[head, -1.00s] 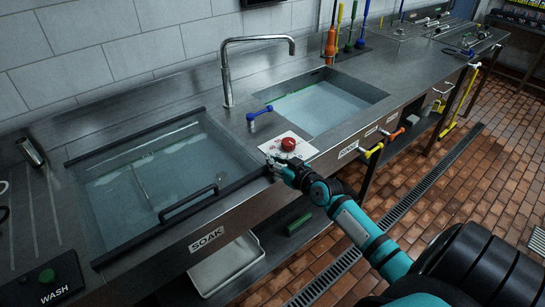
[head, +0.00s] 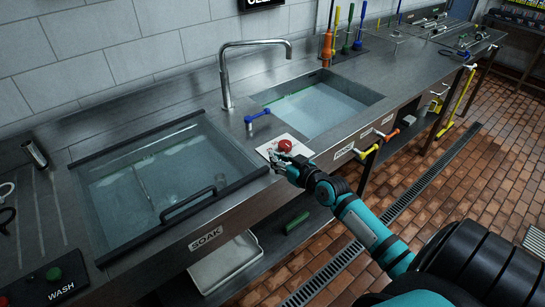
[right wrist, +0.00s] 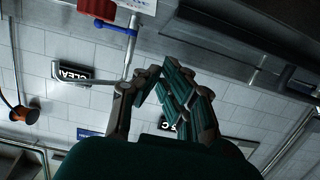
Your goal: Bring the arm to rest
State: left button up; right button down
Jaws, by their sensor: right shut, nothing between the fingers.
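My right arm reaches in from the lower right of the head view, teal and black. Its gripper (head: 279,158) is shut and empty, close to the red button (head: 285,146) on a white plate at the counter's front edge. The fingertips overlap the plate in the picture; I cannot tell whether they touch it. In the right wrist view the fingers (right wrist: 155,78) are drawn together with nothing between them. Part of the red button (right wrist: 98,9) shows at the top there. My left gripper is not in view.
The covered soak sink (head: 150,178) lies left of the gripper and an open water-filled sink (head: 318,108) behind it. A tap (head: 226,75) and blue lever (head: 257,115) stand on the counter. Yellow (head: 366,155) and orange handles project from its front. The floor (head: 445,185) on the right is open.

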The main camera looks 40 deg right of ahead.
jog(key=v, duration=0.6)
jog(key=s+a+f+g+h, duration=0.15)
jog(key=s+f, duration=0.35)
jog(key=f, duration=0.7)
jog(key=s+f+m+g+b, duration=0.1)
jog(key=s+f+g, duration=0.25)
jog(key=f, duration=0.85)
jog(key=s+a+f+g, duration=0.1)
jog(key=s+f+g, duration=0.1)
jog(key=s+f, duration=0.65)
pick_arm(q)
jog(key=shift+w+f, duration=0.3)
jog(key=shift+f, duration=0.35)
pick_arm(e)
jog(key=s+a+f+n+g, duration=0.1)
jog(key=s+a+f+g, duration=0.1)
jog(key=s+a+f, duration=0.3)
jog(key=s+a+f+n+g, duration=0.1)
jog(key=s+a+f+g, duration=0.2)
jog(key=s+f, duration=0.6)
jog(key=s+a+f+n+g, duration=0.1)
jog(key=s+a+f+g, duration=0.1)
jog(key=s+a+f, duration=0.4)
jog(key=s+a+y, duration=0.1)
jog(key=s, duration=0.4)
jog(key=shift+s+f+g, duration=0.15)
jog(key=shift+f+g, duration=0.15)
jog(key=shift+f, duration=0.1)
